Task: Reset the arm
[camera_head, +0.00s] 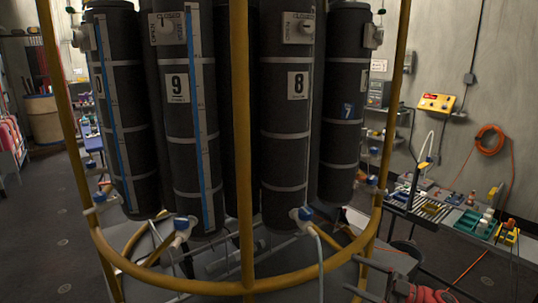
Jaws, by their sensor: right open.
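My right gripper (352,272) shows at the bottom right, in front of the lower part of the rack. Its dark fingers point left and stand apart, with nothing seen between them. Red parts of my right arm (420,292) run off the bottom edge. My left gripper and left arm are not in view.
A yellow tubular frame (243,150) rings tall black cylinders, among them cylinder 9 (183,130) and cylinder 8 (290,130). Its lower hoop is close to my right gripper. A workbench with trays (480,225) stands at the right. The floor at the left (45,230) is clear.

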